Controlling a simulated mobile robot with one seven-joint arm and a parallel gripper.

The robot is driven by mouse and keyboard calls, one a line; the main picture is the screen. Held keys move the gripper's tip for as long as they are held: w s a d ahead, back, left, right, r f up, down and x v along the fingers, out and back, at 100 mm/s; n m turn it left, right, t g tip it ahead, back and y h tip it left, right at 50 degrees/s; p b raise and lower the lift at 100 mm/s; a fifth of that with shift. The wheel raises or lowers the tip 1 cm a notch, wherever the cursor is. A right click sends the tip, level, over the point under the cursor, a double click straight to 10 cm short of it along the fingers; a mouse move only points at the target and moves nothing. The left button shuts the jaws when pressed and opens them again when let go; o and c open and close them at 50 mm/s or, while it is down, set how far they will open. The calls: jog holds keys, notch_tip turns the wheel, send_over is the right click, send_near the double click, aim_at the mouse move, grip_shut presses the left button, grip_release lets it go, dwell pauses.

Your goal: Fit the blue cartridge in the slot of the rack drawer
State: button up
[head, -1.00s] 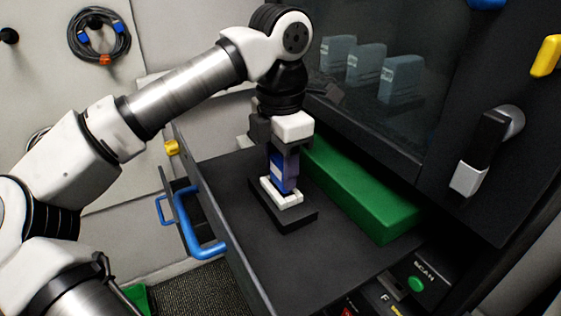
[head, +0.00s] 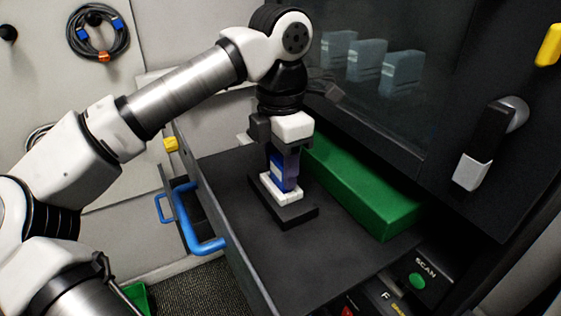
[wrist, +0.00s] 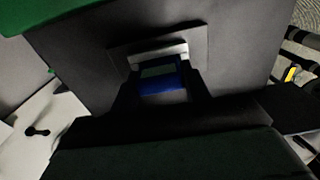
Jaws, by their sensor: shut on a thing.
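The blue cartridge (head: 278,172) stands upright in my gripper (head: 284,158), which points straight down and is shut on it. The cartridge's lower end is at the white slot frame (head: 285,195), which sits on a black base (head: 297,215) in the open rack drawer (head: 345,265). In the wrist view the cartridge (wrist: 160,82) lies against the pale slot frame (wrist: 158,53). My fingers hide part of the cartridge, and I cannot tell how deep its lower end sits.
A long green block (head: 365,190) lies behind the slot. Grey cartridges (head: 368,62) stand behind the dark window. A green SCAN button (head: 417,281) is at lower right. The drawer floor to the right is bare.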

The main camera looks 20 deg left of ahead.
jog(key=shift+f, duration=0.35)
dwell(0.3)
jog(key=o, duration=1.5)
jog(key=shift+r+p, duration=2.25)
jog(key=shift+r, duration=1.3)
jog(key=shift+s+f, duration=0.1)
jog(key=shift+f, duration=0.05)
